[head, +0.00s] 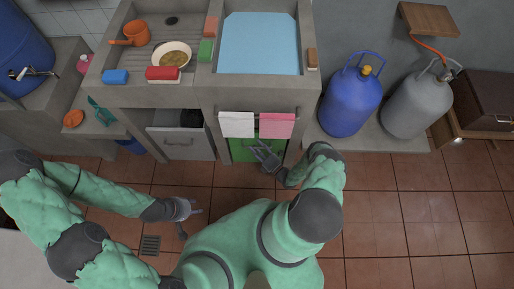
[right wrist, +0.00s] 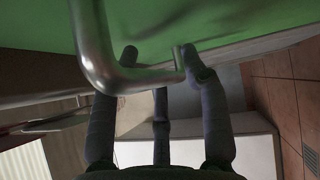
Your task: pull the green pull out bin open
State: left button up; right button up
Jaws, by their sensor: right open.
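The green pull-out bin (head: 240,151) is under the sink, its front partly hidden by hanging towels and my right gripper. Its green front (right wrist: 230,20) fills the top of the right wrist view, with a curved metal handle (right wrist: 95,50) standing off it. My right gripper (head: 260,150) is at this front, below the towels. In the right wrist view my right gripper (right wrist: 160,75) is open, its fingertips close to the front and the handle across them. Contact with the handle cannot be told. My left gripper (head: 194,213) appears open and empty above the floor, left of the bin.
A white towel (head: 237,125) and a pink towel (head: 277,126) hang on a rail above the bin. A grey drawer (head: 188,145) is to its left. A blue gas cylinder (head: 350,100) stands to its right. The tiled floor (head: 400,220) at right is clear.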

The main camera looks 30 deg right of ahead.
grip_shut()
jog(key=shift+s, duration=0.1)
